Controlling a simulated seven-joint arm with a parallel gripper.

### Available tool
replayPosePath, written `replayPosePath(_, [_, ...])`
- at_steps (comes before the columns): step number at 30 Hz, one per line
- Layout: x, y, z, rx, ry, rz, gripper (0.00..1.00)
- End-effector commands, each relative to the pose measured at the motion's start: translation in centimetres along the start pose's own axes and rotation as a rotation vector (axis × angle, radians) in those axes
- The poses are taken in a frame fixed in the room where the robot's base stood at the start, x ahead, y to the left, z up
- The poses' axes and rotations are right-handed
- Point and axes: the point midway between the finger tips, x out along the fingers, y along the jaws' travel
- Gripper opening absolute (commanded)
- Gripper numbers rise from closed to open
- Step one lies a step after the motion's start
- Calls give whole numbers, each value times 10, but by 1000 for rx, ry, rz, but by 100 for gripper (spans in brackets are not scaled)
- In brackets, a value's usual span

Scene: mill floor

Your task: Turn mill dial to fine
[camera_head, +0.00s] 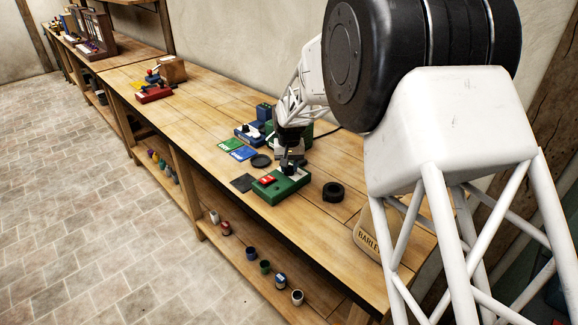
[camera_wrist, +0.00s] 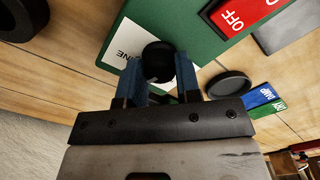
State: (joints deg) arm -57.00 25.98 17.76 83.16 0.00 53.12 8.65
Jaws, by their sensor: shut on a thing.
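The mill control box (camera_head: 290,189) is green and sits on the bench below my gripper (camera_head: 290,166). It carries a red switch (camera_head: 267,180), which reads OFF in the wrist view (camera_wrist: 233,14). The dial (camera_wrist: 158,60) is a round black knob on the box's top, over a white label (camera_wrist: 122,50). Only the letters "NE" show on the label; the rest is hidden by the knob and fingers. In the wrist view my gripper (camera_wrist: 158,76) is shut on the dial, one blue-padded finger at each side. The dial's pointer direction cannot be told.
A black ring (camera_head: 333,192) lies right of the box, a flat black disc (camera_head: 261,161) behind it. Green (camera_head: 231,144) and blue (camera_head: 243,153) cards and a dark plate (camera_head: 243,183) lie left. A blue device (camera_head: 245,136) stands behind. A barley sack (camera_head: 366,235) is at right.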

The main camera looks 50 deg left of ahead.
Motion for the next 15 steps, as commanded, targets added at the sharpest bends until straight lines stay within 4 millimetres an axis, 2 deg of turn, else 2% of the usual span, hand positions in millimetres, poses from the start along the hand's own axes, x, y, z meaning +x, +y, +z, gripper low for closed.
replayPosePath(15, [-1, 0, -1, 447, 2, -1, 8])
